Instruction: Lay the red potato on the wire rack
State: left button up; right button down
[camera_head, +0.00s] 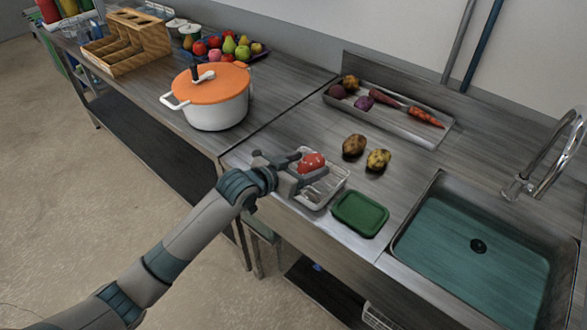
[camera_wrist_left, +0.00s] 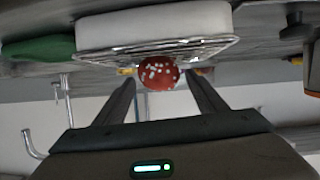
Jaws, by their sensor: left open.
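The red potato (camera_head: 312,162), red with pale specks, is at the wire rack (camera_head: 325,196) in the head view. It also shows in the left wrist view (camera_wrist_left: 158,73), against the wire grid (camera_wrist_left: 205,52), which appears upside down there. My left gripper (camera_head: 311,168) is open, with one finger on either side of the potato. In the wrist view a gap shows beside each finger. The potato seems to rest on the rack, but the contact is partly hidden. My right gripper is not in view.
A green lidded box (camera_head: 360,213) lies right of the rack, before the sink (camera_head: 478,262). Two brownish potatoes (camera_head: 366,152) lie behind. A steel tray (camera_head: 390,112) holds vegetables. An orange-lidded pot (camera_head: 212,100) stands left. Bare counter (camera_head: 283,127) lies between pot and tray.

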pick_arm(q)
jog(key=shift+s+a+r, duration=0.2)
jog(key=shift+s+a, duration=0.2)
jog(key=b+v, duration=0.2)
jog(key=v, duration=0.8)
jog(key=shift+s+a+r, duration=0.15)
jog(key=shift+s+r, duration=0.1)
jog(key=shift+s, duration=0.05)
